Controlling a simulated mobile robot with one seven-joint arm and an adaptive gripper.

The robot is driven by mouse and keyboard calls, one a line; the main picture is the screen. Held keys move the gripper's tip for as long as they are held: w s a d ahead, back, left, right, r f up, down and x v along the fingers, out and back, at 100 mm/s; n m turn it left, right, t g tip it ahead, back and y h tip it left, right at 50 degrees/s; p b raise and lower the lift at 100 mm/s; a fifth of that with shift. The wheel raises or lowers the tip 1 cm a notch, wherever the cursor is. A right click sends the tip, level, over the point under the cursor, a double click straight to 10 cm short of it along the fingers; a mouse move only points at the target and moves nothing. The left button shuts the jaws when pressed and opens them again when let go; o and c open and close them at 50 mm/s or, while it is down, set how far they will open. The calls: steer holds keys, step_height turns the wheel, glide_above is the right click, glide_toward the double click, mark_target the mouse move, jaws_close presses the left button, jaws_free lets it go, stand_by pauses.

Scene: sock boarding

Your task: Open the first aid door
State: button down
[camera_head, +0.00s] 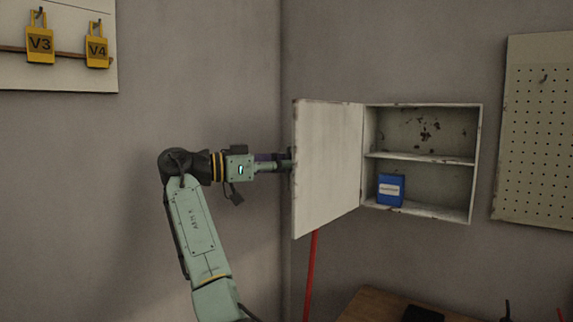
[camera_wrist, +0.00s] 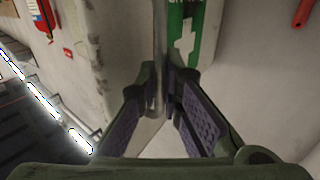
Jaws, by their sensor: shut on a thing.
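The first aid door (camera_head: 328,165) is white and stands swung out to the left, well open from its wall cabinet (camera_head: 425,106). My gripper (camera_head: 289,160) reaches in from the left at the door's free edge, and its tips are partly hidden behind the door. In the wrist view the purple-padded fingers (camera_wrist: 166,88) close on a thin upright part of the door. A green sign with a white cross (camera_wrist: 187,38) shows just beyond the fingers.
The cabinet has two shelf spaces; a blue box (camera_head: 390,190) sits in the lower one. A pegboard (camera_head: 540,130) hangs at right. Yellow tags V3 (camera_head: 40,45) and V4 (camera_head: 97,52) hang at upper left. A wooden table (camera_head: 375,308) is below, with a red pole (camera_head: 311,275) beside it.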

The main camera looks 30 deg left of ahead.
steer(key=c, duration=1.7)
jaws_free()
steer(key=v, duration=1.2)
steer(key=shift+d, duration=0.1)
